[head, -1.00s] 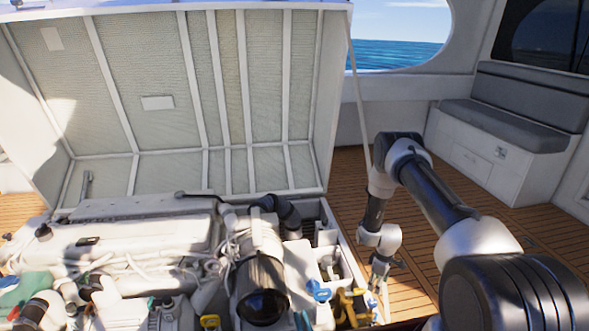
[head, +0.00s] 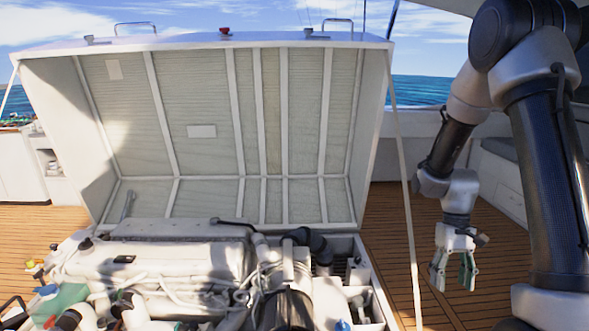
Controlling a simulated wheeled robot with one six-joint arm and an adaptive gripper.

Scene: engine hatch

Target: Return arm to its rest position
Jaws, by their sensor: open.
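My gripper (head: 452,272) hangs at the right in the head view, fingers pointing down and apart. It is open with nothing between the fingers. My arm rises above it at the right, folded with its elbow near the top of the picture. The gripper appears to the right of the open engine hatch, against the wooden deck, and touches nothing that I can see.
The raised hatch lid (head: 205,130) stands behind the white engine (head: 165,262). A pale strap (head: 408,215) runs down from the lid's right corner, left of my gripper. Wooden deck (head: 388,220) is clear to the right. A bench (head: 503,180) stands partly behind my arm.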

